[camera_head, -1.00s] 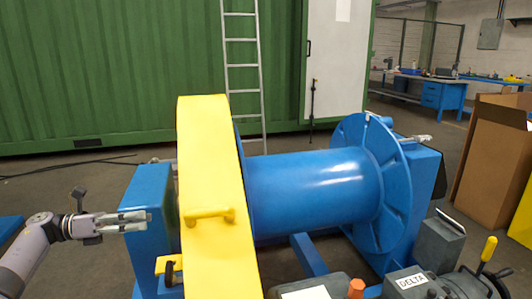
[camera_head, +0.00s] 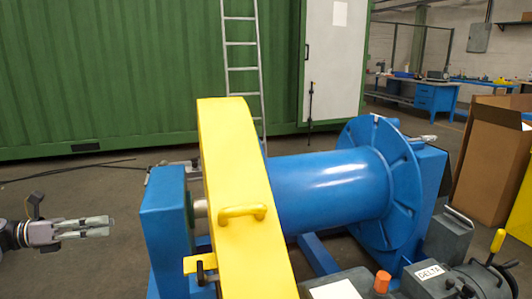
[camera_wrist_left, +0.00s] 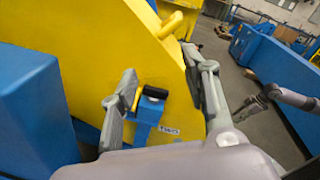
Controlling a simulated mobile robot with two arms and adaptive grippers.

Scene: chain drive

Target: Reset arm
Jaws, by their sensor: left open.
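My left gripper (camera_head: 112,228) is at the left edge of the head view, open and empty, left of the blue end post (camera_head: 165,225) and apart from it. In the left wrist view its two fingers (camera_wrist_left: 168,88) are spread. A black-handled latch on a blue bracket (camera_wrist_left: 146,117) on the yellow guard shows between them, with nothing held. The tall yellow guard (camera_head: 235,185) with its yellow handle stands in front of the blue drum (camera_head: 330,190). A grey arm with a dark end (camera_wrist_left: 262,97) shows at the right of the wrist view; its jaws are too small to read.
A grey box marked DELTA (camera_head: 428,275) with a yellow-tipped lever and an orange knob (camera_head: 382,282) sit at the lower right. A cardboard box (camera_head: 492,160) stands at the right. A green container (camera_head: 110,80) and a ladder (camera_head: 243,70) are behind.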

